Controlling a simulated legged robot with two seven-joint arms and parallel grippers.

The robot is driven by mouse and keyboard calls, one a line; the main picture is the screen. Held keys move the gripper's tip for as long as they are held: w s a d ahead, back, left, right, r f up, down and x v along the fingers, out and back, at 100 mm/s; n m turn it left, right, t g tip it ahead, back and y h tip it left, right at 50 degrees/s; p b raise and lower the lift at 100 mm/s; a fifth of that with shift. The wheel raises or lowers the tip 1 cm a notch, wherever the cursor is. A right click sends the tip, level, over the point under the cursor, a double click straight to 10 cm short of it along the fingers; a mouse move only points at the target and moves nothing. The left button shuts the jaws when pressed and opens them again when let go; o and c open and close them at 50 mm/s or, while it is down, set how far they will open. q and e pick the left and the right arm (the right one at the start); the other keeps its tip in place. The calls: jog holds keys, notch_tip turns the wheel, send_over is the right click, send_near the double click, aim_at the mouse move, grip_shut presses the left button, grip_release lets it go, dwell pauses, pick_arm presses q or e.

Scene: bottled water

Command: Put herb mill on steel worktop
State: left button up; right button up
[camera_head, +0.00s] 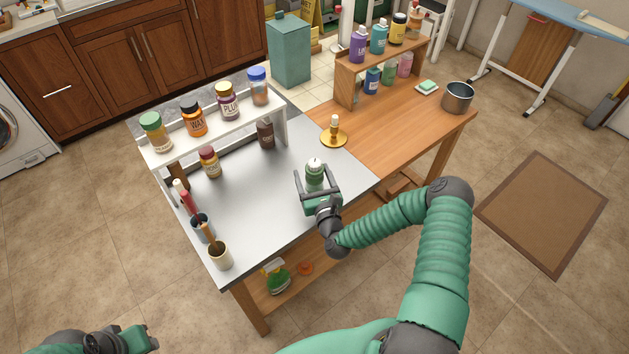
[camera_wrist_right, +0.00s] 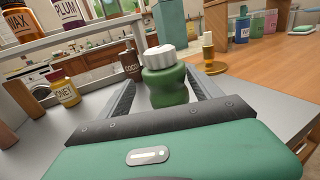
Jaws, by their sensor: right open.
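The herb mill, which I take to be the green jar with a white cap (camera_head: 315,174), stands upright on the grey steel worktop (camera_head: 255,205), near its right side. My right gripper (camera_head: 318,182) is open, with one finger on each side of the mill. In the right wrist view the mill (camera_wrist_right: 166,83) stands between the two spread fingers (camera_wrist_right: 165,98), and gaps show beside it; its base is partly hidden by the gripper. My left arm's end (camera_head: 130,340) shows at the bottom left, with no fingers clearly visible.
A white rack (camera_head: 215,128) with several jars stands at the worktop's back left. Cups (camera_head: 220,256) stand along the left edge. A gold candle holder (camera_head: 334,138) stands just beyond the mill. The wooden top (camera_head: 400,125) at right carries a bottle shelf and a steel pot (camera_head: 457,98).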

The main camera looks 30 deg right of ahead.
aim_at(318, 181)
jog(key=v, duration=0.3)
jog(key=d+v, duration=0.1)
jog(key=v, duration=0.1)
jog(key=shift+s+a+f+b, duration=0.1)
jog(key=shift+s+f+b, duration=0.2)
jog(key=shift+s, duration=0.1)
jog(key=shift+r+v, duration=0.1)
jog(key=shift+v, duration=1.35)
jog(key=shift+r+v, duration=0.15)
jog(key=shift+v, duration=1.3)
jog(key=shift+a, duration=0.2)
jog(key=shift+a, duration=0.2)
